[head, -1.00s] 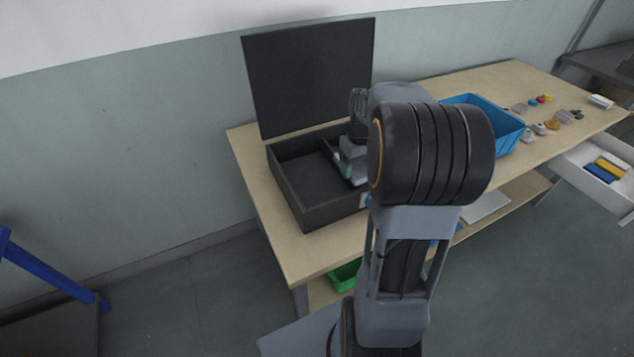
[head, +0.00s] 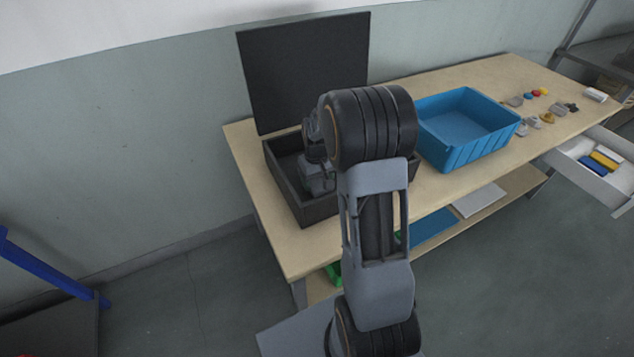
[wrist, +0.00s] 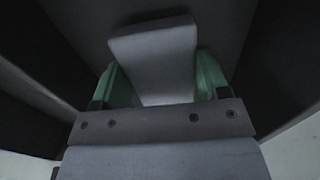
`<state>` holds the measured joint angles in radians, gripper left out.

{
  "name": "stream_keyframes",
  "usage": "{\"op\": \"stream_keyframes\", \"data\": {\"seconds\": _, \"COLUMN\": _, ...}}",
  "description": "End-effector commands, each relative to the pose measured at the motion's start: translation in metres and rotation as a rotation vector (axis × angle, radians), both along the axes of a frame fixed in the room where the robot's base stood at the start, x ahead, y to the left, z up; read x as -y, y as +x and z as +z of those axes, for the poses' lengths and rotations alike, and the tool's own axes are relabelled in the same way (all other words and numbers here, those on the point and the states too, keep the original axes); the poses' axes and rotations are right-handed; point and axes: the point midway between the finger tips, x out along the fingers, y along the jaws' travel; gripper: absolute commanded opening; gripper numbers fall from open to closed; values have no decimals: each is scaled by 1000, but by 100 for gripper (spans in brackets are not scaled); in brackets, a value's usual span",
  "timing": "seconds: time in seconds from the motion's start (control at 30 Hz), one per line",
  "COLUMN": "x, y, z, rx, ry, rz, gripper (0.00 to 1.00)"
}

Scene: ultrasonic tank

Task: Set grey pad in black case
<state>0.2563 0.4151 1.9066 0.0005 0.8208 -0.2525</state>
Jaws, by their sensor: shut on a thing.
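The black case (head: 318,212) stands open on the table, its lid (head: 305,70) raised at the back. My gripper (wrist: 160,84) is shut on the grey pad (wrist: 155,50), which sits between the two green fingers in the wrist view. Dark case walls surround the pad there. In the head view my gripper is down in the left part of the case, and my arm hides the pad and much of the case's right part. I cannot tell whether the pad touches the case floor.
A blue bin (head: 468,128) stands on the table (head: 440,80) right of the case. Several small items lie farther right. An open white drawer (head: 590,170) holds blue and yellow pieces. The table's front left corner is clear.

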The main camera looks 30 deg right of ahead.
Motion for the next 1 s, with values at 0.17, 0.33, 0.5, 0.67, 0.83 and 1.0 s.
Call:
{"op": "stream_keyframes", "data": {"seconds": 0.17, "x": 0, "y": 0, "z": -14, "rx": 1, "ry": 0, "rz": 0, "gripper": 47}}
{"op": "stream_keyframes", "data": {"seconds": 0.33, "x": 0, "y": 0, "z": -13, "rx": 1, "ry": 0, "rz": 0, "gripper": 47}}
{"op": "stream_keyframes", "data": {"seconds": 0.5, "x": 0, "y": 0, "z": -18, "rx": 1, "ry": 0, "rz": 1, "gripper": 47}}
{"op": "stream_keyframes", "data": {"seconds": 0.67, "x": 0, "y": 0, "z": -16, "rx": 1, "ry": 0, "rz": 1, "gripper": 84}}
{"op": "stream_keyframes", "data": {"seconds": 0.83, "x": 0, "y": 0, "z": -16, "rx": 1, "ry": 0, "rz": 1, "gripper": 94}}
{"op": "stream_keyframes", "data": {"seconds": 1.0, "x": 0, "y": 0, "z": -15, "rx": 1, "ry": 0, "rz": 1, "gripper": 94}}
